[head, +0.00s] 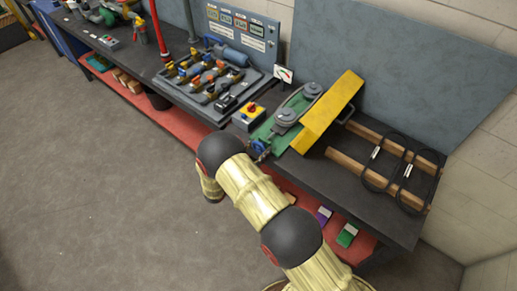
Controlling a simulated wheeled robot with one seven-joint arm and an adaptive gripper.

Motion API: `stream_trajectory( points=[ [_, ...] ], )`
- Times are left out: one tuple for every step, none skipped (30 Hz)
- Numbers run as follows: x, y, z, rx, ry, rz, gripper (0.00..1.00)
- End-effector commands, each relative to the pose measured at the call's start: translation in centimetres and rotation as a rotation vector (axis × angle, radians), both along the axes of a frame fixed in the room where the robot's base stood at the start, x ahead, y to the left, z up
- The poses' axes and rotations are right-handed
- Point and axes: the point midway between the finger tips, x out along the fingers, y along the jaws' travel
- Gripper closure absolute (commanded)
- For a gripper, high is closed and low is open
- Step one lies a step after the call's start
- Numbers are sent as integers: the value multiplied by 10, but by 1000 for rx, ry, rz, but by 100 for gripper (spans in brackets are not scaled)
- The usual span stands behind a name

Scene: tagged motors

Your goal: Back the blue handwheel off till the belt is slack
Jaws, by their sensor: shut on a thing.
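The blue handwheel (260,147) is at the near left end of a green belt-drive base (270,129), close to the bench's front edge. Two grey pulleys (286,117) sit on the base, with the belt around them too small to judge as tight or slack. A yellow guard (328,112) stands tilted along the right side of the base. My arm rises from the bottom and bends just left of the handwheel. My gripper cannot be made out; my own arm hides that area.
A grey tray of motors and parts (213,82) lies farther left. Black spare belts (382,162) lie on wooden strips (366,174) at right. Coloured boxes (346,235) sit on the red lower shelf. The floor at left is clear.

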Motion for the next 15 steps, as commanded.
stream_trajectory(
  points=[
    [0, 0, 0, 0, 0, 0, 62],
    [0, 0, 0, 0, 0, 0, 64],
    [0, 0, 0, 0, 0, 0, 66],
    [0, 0, 0, 0, 0, 0, 68],
    [0, 0, 0, 0, 0, 0, 69],
    [0, 0, 0, 0, 0, 0, 69],
    [0, 0, 0, -1, 1, 0, 69],
    [0, 0, 0, -2, 1, 0, 69],
    [0, 0, 0, -5, 4, 0, 69],
    [0, 0, 0, -7, 6, 0, 69],
    [0, 0, 0, -11, 9, 0, 69],
    [0, 0, 0, -17, 14, 0, 69],
    [0, 0, 0, -24, 19, 0, 69],
    [0, 0, 0, -33, 26, 0, 69],
    [0, 0, 0, -45, 35, 1, 69]
  ],
)
